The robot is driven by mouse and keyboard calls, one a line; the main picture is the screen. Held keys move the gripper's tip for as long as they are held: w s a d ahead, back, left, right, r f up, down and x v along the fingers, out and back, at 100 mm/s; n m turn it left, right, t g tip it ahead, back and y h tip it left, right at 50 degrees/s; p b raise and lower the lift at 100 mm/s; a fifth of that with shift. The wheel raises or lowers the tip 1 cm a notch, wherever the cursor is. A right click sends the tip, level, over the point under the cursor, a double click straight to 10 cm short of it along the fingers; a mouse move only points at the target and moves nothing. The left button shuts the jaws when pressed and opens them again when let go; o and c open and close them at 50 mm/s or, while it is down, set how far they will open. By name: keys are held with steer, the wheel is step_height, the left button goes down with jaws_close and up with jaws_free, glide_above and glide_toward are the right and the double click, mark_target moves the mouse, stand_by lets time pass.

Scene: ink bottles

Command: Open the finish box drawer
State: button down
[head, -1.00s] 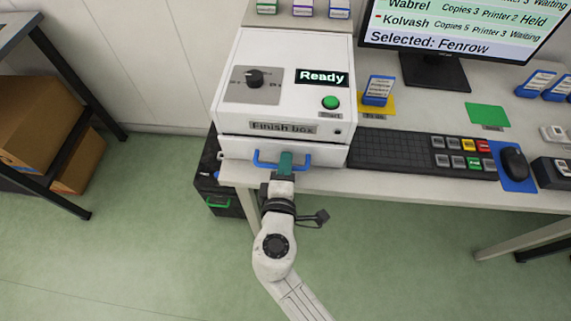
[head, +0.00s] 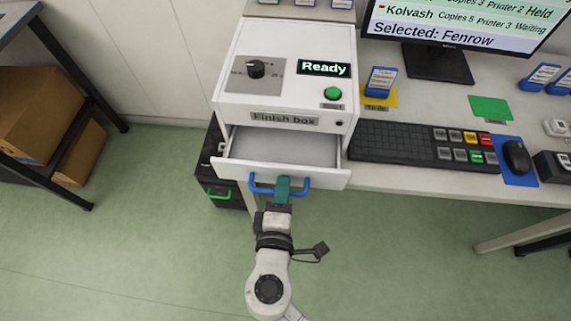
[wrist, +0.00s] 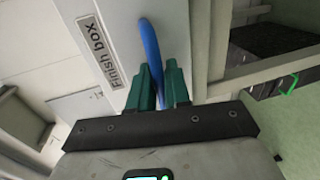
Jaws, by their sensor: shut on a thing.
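The finish box (head: 285,75) is a white box with a knob, a "Ready" display and a green button on top. Its drawer (head: 230,172) is pulled partly out toward me, and the part of its inside that shows looks empty. The blue drawer handle (head: 262,188) is on the drawer front. My gripper (head: 283,188) is shut on the handle near its middle. In the wrist view the green fingers of my gripper (wrist: 160,85) stand on either side of the blue handle (wrist: 151,50), near the "Finish box" label (wrist: 100,50).
A keyboard (head: 400,145), mouse (head: 516,157) and monitor (head: 455,30) stand on the desk to the right. A dark unit with a green handle (head: 219,194) is under the desk at the left. A rack with cardboard boxes (head: 40,110) is at far left. The floor in front is clear.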

steer(key=f+v, duration=0.2)
steer(key=v, duration=0.9)
steer(key=shift+s+f, duration=0.2)
steer(key=shift+s, duration=0.05)
steer(key=c, duration=1.3)
jaws_free()
steer(key=b+v, duration=0.1)
steer(key=v, duration=0.9)
steer(key=shift+s+r, duration=0.1)
steer(key=shift+s, duration=0.3)
steer(key=shift+w+d, duration=0.1)
